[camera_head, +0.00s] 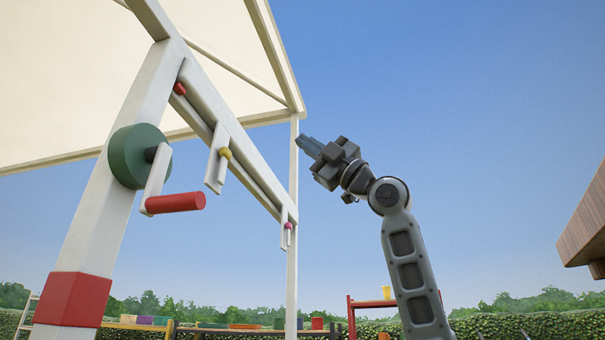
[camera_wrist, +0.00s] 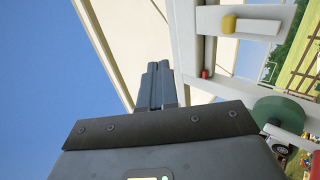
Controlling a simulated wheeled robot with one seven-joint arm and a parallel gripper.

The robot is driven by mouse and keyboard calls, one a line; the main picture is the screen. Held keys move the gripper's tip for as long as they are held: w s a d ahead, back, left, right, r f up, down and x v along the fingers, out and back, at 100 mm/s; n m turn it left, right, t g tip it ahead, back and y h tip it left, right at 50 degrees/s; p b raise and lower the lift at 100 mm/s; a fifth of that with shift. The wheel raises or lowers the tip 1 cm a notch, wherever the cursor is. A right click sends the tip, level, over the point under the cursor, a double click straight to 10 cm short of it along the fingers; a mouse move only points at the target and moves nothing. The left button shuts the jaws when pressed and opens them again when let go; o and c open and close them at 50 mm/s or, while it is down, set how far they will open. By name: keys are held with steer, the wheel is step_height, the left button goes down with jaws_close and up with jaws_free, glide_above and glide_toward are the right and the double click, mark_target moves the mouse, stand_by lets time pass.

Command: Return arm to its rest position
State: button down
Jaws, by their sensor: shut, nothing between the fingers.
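My gripper (camera_head: 308,147) is raised in the air in the head view, at the end of my bent arm (camera_head: 408,265). It points up and to the left, toward the white awning frame. In the wrist view my gripper's fingers (camera_wrist: 158,84) lie together, shut and empty. Nothing is held, and open sky surrounds the fingers on the left. In the head view the fingertips appear close to the frame's far post, but I cannot tell the depth between them.
The white frame (camera_head: 222,118) carries a green wheel with a red-handled crank (camera_head: 175,203) and a yellow knob (camera_head: 225,153). A wooden edge (camera_head: 585,230) juts in at the right. A red stand (camera_head: 365,304) is behind my arm.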

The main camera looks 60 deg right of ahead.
steer(key=shift+f, duration=0.1)
